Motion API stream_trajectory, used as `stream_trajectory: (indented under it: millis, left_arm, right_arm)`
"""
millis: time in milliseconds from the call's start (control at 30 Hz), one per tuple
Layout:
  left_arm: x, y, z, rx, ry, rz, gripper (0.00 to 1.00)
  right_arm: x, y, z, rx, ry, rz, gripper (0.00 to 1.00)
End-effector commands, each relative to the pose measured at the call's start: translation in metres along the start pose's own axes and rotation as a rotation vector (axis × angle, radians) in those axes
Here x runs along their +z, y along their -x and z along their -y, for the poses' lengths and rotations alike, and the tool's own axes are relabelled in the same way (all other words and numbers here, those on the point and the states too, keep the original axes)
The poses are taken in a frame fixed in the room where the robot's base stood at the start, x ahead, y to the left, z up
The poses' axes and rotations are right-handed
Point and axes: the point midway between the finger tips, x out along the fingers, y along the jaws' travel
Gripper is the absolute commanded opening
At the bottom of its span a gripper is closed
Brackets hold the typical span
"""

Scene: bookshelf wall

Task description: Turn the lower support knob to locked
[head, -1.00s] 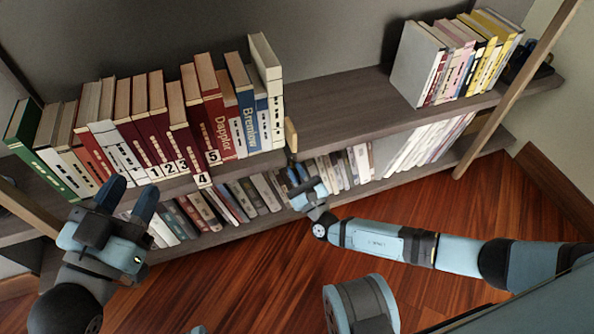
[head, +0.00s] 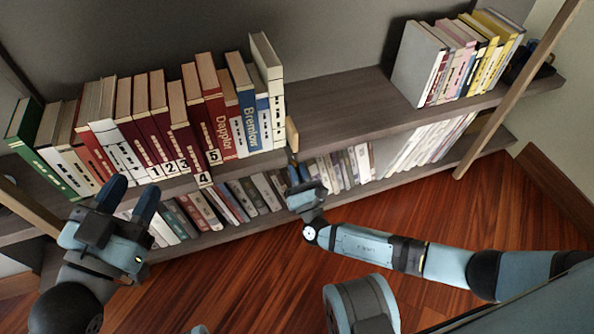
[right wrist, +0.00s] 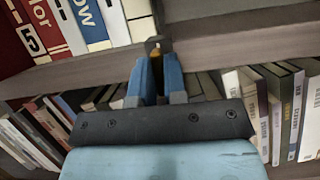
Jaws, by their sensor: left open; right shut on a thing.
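The lower support knob (right wrist: 155,56) shows in the right wrist view as a small orange-yellow part at the front edge of the upper shelf. A dark grey fitting sits just above it, and its exact setting cannot be read. My right gripper (right wrist: 158,63) is shut on the knob, with a blue finger on each side hiding most of it. In the head view my right gripper (head: 293,172) reaches the shelf edge below a small upright wooden piece (head: 292,134). My left gripper (head: 132,190) is open and empty, in front of the shelves at left.
Books, including a blue one (head: 243,100), stand just left of the wooden piece. More books (head: 345,165) fill the lower shelf behind my right gripper. The upper shelf (head: 340,98) is bare to the right, up to another row of books (head: 460,60). Wooden floor (head: 440,215) is open in front.

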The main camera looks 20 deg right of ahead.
Motion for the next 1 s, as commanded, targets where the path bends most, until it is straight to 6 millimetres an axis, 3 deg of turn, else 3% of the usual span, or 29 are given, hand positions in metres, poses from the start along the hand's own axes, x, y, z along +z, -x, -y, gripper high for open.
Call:
stream_trajectory:
  millis: [200,233,333,700,900,1000]
  left_arm:
    - [-0.001,0.0,0.0,-0.002,0.003,-0.002,0.43]
    - [-0.001,-0.001,0.0,-0.002,0.004,-0.002,0.43]
    - [-0.001,-0.001,0.0,-0.004,0.007,-0.004,0.43]
    - [-0.007,-0.002,0.0,-0.006,0.02,-0.007,0.43]
    - [-0.015,-0.001,-0.002,0.007,0.085,0.034,0.43]
    - [-0.006,0.005,-0.013,0.004,0.197,0.102,0.43]
  right_arm:
    - [0.0,0.0,0.0,0.0,0.0,0.0,0.0]
    - [0.0,0.0,0.0,0.0,0.0,0.0,0.15]
    - [0.0,0.0,0.0,0.0,0.0,0.0,0.36]
    - [0.006,-0.003,0.0,0.0,0.0,0.0,0.36]
    - [0.042,-0.017,0.0,-0.001,-0.002,0.001,0.36]
    - [0.065,-0.026,-0.001,0.0,-0.002,0.001,0.36]
